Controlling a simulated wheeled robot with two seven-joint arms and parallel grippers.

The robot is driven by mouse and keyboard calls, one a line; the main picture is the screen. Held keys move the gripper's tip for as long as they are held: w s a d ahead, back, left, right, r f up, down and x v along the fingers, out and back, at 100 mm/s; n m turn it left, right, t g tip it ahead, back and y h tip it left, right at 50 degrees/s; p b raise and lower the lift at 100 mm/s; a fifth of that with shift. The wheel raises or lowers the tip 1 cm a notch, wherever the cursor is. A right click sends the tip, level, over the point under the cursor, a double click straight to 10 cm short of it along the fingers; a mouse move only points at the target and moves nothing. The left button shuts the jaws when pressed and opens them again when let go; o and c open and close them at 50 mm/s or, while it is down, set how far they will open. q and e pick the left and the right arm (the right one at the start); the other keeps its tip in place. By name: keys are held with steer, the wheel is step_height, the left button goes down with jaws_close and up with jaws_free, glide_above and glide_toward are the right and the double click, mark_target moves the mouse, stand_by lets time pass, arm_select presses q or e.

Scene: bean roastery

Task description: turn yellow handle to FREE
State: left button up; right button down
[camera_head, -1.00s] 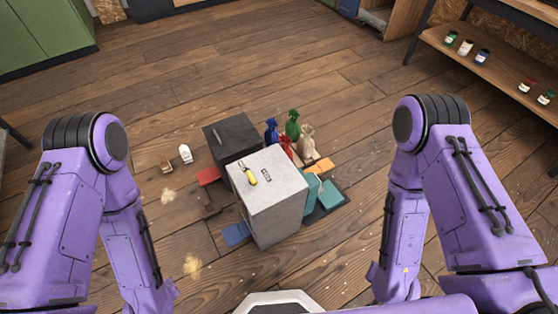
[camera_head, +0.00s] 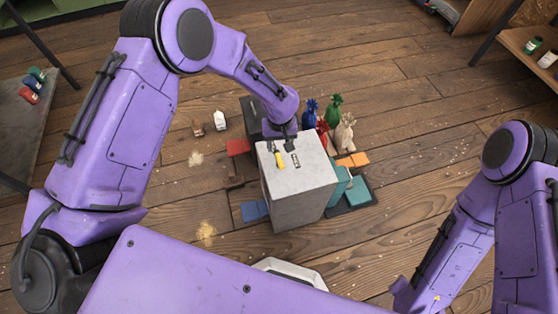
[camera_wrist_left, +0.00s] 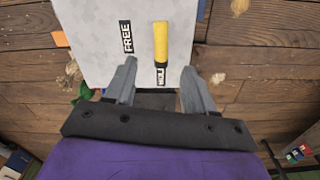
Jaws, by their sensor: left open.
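The yellow handle (camera_head: 280,160) lies on the top of a pale grey box (camera_head: 301,195). In the left wrist view the handle (camera_wrist_left: 161,42) points up and down the picture, with a partly covered label (camera_wrist_left: 162,77) at its lower end. The FREE label (camera_wrist_left: 126,36) is to the left of the handle. My left gripper (camera_head: 284,147) is over the box top beside the handle's far end. In the wrist view its open fingers (camera_wrist_left: 158,84) stand either side of the partly covered label, apart from the handle. My right gripper is out of view.
A dark box (camera_head: 252,118) stands behind the grey one. Several tied bags (camera_head: 335,105) stand behind right; teal blocks (camera_head: 357,192) and an orange block (camera_head: 352,160) lie right. A red block (camera_head: 238,146) and a blue block (camera_head: 254,210) lie left.

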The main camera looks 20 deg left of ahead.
mark_target(279, 158)
arm_select(q)
step_height(279, 158, down, 10)
steer(key=shift+f+b, duration=0.15)
steer(key=shift+b, duration=0.2)
